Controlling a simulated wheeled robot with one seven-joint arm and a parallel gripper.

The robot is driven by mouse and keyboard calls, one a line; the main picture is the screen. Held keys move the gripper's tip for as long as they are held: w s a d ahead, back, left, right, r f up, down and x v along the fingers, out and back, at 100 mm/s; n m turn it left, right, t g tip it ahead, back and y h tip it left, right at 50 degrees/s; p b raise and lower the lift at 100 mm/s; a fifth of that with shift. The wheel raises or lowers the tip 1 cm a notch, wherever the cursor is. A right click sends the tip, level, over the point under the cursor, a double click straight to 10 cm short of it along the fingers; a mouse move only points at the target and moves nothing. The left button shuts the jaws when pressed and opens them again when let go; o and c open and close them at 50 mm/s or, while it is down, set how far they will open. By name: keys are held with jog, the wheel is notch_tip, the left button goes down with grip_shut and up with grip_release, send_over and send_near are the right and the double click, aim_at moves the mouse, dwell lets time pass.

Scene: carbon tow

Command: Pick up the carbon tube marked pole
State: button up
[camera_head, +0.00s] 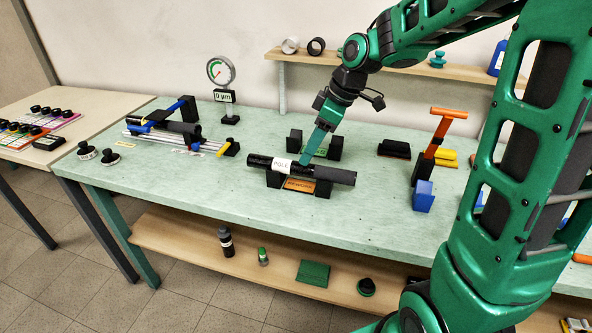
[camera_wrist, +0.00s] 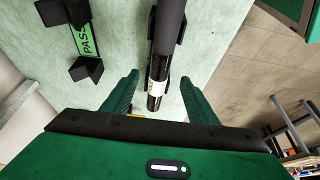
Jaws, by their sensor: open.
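The black carbon tube (camera_head: 336,176) lies across a low black cradle (camera_head: 273,179) near the middle of the bench. It has a white label (camera_head: 281,165), whose print is small but seems to read POLE. My gripper (camera_head: 304,161) is over the tube, close to the label, pointing down. In the wrist view the tube (camera_wrist: 171,30) runs between the two green fingers of my gripper (camera_wrist: 160,79), with its labelled end nearest. The fingers are open, with a gap on each side of the tube. I cannot tell how far above it they are.
An empty black cradle with a green PASS plate (camera_wrist: 84,40) stands just behind the tube. A dial gauge (camera_head: 221,71) and a blue-ended fixture (camera_head: 188,109) are to the left. An orange-handled tool (camera_head: 430,150) and blue block (camera_head: 423,196) stand right. The bench front is clear.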

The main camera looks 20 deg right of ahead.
aim_at(300, 169)
jog(key=shift+d+x, duration=0.2)
jog(key=shift+x, duration=2.75)
jog(key=c, duration=1.2)
